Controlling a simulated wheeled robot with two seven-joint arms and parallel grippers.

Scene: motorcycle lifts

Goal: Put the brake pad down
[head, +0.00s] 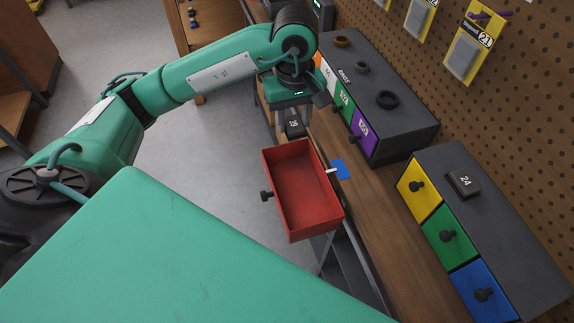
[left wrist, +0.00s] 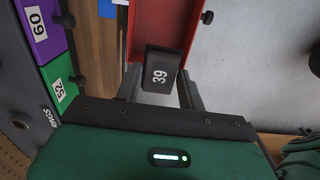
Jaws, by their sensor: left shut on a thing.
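A dark brake pad (left wrist: 160,72) marked 39 is between the fingers of my left gripper (left wrist: 160,92) in the left wrist view. In the head view the same pad (head: 293,126) hangs below my left gripper (head: 291,110), which is shut on it. The pad is in the air, near the bench's edge and just beyond the far end of an open red drawer-like box (head: 304,188). The red box looks empty. My right gripper is not in view.
A dark drawer unit (head: 392,95) with rings on top stands behind. Another unit (head: 485,185) at right carries a dark block (head: 464,183) marked 24. Bare bench lies between the units.

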